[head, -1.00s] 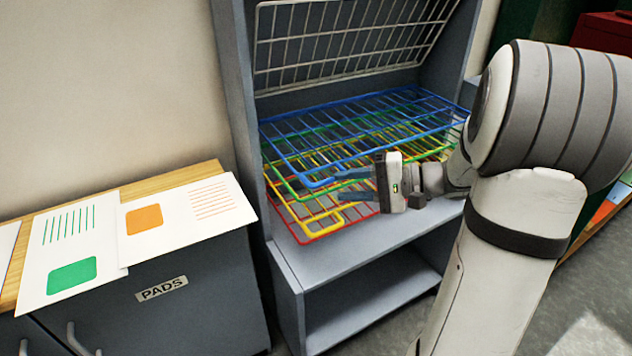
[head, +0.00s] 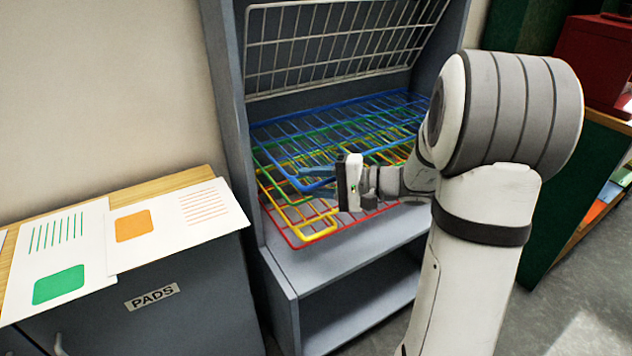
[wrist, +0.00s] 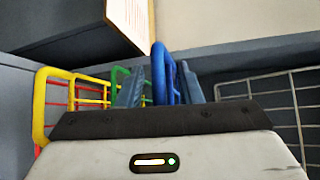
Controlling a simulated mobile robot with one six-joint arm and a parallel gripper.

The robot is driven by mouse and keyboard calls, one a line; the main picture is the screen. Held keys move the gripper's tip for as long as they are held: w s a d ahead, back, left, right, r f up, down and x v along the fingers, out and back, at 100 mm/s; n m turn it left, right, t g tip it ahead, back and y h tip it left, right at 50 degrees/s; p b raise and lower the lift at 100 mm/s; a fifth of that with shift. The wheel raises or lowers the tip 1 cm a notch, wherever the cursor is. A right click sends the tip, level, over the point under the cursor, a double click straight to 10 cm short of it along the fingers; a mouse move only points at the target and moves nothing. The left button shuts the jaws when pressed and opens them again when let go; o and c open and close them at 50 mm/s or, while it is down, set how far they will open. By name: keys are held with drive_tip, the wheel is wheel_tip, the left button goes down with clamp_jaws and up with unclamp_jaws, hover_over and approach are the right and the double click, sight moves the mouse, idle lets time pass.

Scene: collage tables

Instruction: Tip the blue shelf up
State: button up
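The blue shelf (head: 350,112) is the uppermost of several flat, stacked wire shelves in the grey cabinet. It lies about level, with a looped bar at its front left. My gripper (head: 300,177) is at this front edge, fingers pointing left, and partly covers the loop. In the wrist view, the blue shelf's front bar (wrist: 157,62) stands between the two finger pads of my gripper (wrist: 162,85). The fingers are apart, with a gap on the left side of the bar. Whether the right pad touches the bar is hard to tell.
Green (head: 262,160), yellow (head: 318,236) and red (head: 292,240) wire shelves lie close below the blue one. A white wire rack (head: 330,45) is tipped up at the back. The grey cabinet's side wall (head: 228,120) stands left, near a cupboard topped with paper sheets (head: 58,255).

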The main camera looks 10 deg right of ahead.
drive_tip(key=shift+c, duration=0.5)
drive_tip(key=c, duration=0.6)
drive_tip(key=shift+f, duration=0.1)
clamp_jaws()
drive_tip(key=shift+s, duration=0.1)
